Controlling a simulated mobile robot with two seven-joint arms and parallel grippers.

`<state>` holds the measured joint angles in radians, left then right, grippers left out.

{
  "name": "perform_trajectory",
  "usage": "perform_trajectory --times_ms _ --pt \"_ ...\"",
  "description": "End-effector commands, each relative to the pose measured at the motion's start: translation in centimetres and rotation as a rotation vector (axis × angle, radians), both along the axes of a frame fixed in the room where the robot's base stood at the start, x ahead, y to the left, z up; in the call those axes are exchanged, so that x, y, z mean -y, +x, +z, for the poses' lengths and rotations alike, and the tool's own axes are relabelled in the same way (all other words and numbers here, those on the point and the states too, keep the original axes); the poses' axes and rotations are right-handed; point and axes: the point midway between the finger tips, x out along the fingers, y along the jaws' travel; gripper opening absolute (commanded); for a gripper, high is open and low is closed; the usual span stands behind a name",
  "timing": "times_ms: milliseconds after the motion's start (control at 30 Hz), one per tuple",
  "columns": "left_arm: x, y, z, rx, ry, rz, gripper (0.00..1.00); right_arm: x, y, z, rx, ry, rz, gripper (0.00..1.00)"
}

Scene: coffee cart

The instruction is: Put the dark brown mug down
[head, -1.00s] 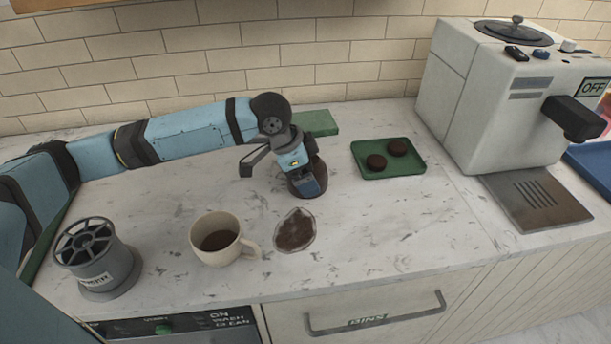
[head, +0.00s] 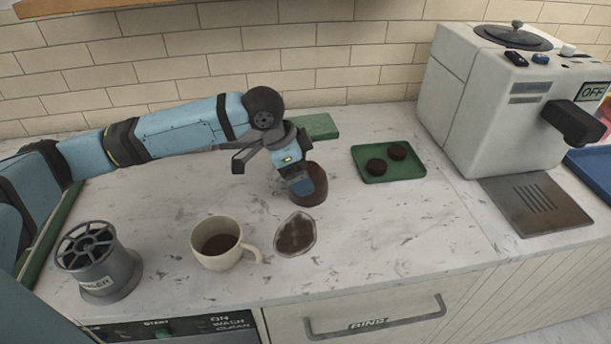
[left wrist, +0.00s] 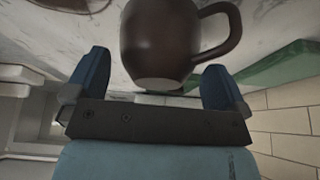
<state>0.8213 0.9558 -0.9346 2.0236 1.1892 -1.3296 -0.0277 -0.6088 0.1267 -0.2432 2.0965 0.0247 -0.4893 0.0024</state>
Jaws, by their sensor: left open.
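The dark brown mug (head: 312,190) stands on the marble counter in the head view, partly hidden by my left gripper. My left gripper (head: 300,187) is open just to the left of the mug and close to it. In the left wrist view the mug (left wrist: 172,45) shows its body, handle and pale base, just beyond the two spread blue fingertips (left wrist: 155,85). The fingers do not grip it. My right gripper is not in view.
A cream mug (head: 218,243) with brown liquid stands in front, beside a brown spill (head: 295,235) and a grey rinser (head: 97,262). A green tray (head: 405,172) with two dark discs lies right of the dark mug. A green block (head: 318,127) lies behind. A coffee machine (head: 460,100) stands right.

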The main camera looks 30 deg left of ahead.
Motion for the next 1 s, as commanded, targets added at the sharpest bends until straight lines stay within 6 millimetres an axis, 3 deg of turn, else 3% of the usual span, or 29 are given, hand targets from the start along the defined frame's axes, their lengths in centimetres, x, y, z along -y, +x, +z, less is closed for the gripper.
perform_trajectory --times_ms 200,400,1000 --pt "-1.5 -1.2 4.7 0.002 0.0 0.001 1.0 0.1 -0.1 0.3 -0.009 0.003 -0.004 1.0" --pt "-2.3 -1.9 7.2 0.001 0.0 0.0 1.0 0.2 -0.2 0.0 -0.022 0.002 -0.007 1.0" --pt "-2.6 -2.1 7.9 0.0 0.0 0.0 1.0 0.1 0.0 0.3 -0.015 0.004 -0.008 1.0"
